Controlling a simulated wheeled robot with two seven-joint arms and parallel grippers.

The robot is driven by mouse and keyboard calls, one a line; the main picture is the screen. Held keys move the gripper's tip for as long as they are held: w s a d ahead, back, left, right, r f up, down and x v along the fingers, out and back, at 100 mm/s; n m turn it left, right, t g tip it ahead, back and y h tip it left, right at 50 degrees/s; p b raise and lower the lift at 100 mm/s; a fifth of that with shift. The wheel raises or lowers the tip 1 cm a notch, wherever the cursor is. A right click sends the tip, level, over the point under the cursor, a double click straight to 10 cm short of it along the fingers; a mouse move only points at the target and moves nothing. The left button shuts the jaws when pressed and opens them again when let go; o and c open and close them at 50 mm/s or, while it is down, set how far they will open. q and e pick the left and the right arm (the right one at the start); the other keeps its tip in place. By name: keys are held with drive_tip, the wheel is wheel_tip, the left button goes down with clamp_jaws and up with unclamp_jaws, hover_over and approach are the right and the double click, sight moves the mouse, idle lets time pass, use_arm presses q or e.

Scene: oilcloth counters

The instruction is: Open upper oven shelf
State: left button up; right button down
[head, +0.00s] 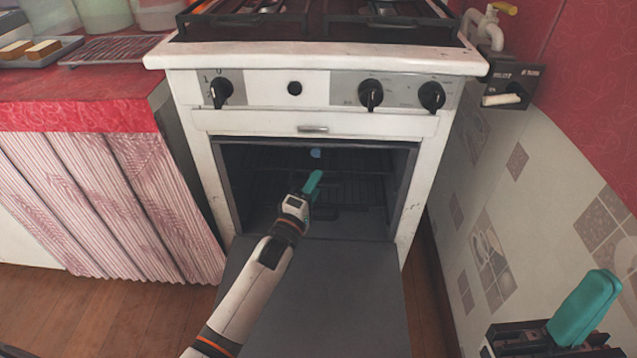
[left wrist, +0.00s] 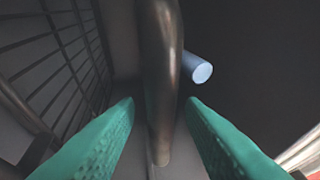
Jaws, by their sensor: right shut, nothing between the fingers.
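The oven (head: 225,190) has its door (head: 330,300) folded down and open. Dark wire shelves (head: 345,165) are inside the cavity; which bar belongs to the upper shelf is hard to tell. My left gripper (head: 314,182) reaches into the oven opening. In the left wrist view its teal fingers (left wrist: 160,110) are apart, with a metal bar (left wrist: 160,60) in the gap between them. I cannot tell whether either finger touches the bar. My right gripper (head: 588,308) is shut and empty at the lower right, away from the oven.
A small pale blue cylinder (head: 315,153) shows at the back of the cavity, also in the left wrist view (left wrist: 200,72). Knobs (head: 371,94) line the oven front. A curtained counter (head: 80,100) stands left; a tiled wall (head: 540,200) is close on the right.

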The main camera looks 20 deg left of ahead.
use_arm(q)
drive_tip(key=shift+x, duration=1.25)
clamp_jaws()
drive_tip(key=shift+s, duration=0.1)
